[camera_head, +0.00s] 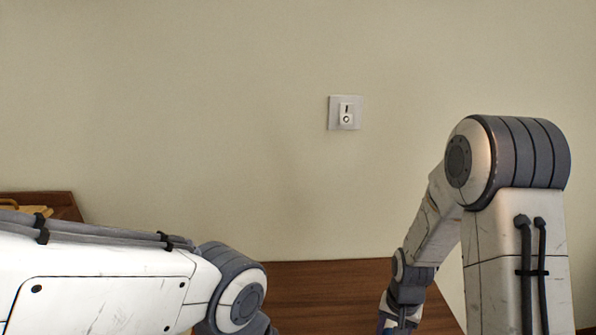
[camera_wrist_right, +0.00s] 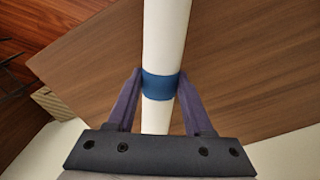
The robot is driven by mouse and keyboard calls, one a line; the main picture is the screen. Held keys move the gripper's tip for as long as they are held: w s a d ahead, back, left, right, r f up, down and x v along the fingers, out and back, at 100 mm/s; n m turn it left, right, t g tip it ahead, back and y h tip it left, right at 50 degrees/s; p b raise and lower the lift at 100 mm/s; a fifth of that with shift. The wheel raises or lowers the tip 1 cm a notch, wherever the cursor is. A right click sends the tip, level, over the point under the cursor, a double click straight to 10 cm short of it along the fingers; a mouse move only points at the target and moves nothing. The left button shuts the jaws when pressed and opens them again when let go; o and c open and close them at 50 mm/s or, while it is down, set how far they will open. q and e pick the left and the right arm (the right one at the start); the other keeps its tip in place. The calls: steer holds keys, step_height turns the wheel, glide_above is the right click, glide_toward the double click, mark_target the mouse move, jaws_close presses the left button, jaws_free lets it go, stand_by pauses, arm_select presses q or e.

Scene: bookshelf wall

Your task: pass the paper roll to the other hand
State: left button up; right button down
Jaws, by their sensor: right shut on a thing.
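The paper roll (camera_wrist_right: 167,40) is a long white cylinder with a blue band (camera_wrist_right: 160,86) around it, in the right wrist view. My right gripper (camera_wrist_right: 160,82) is shut on the roll at the blue band, one purple finger on each side. The roll runs past the top edge of that view, so its far end is hidden. In the head view my right arm reaches down at the right, and its gripper is mostly cut off by the bottom edge. My left arm comes in from the left in the head view. Its gripper is out of the frame.
A brown wooden surface (camera_head: 325,285) lies low in front of the wall; a wooden top (camera_wrist_right: 230,65) also fills much of the wrist view. A wall switch (camera_head: 345,113) is on the beige wall. A wooden piece (camera_head: 62,204) stands at the far left.

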steer(key=a+f+n, duration=0.1)
steer(key=n, duration=0.1)
steer(key=a+f+n, duration=0.2)
steer(key=n, duration=0.1)
steer(key=shift+w+n, duration=0.3)
steer(key=shift+w, duration=0.1)
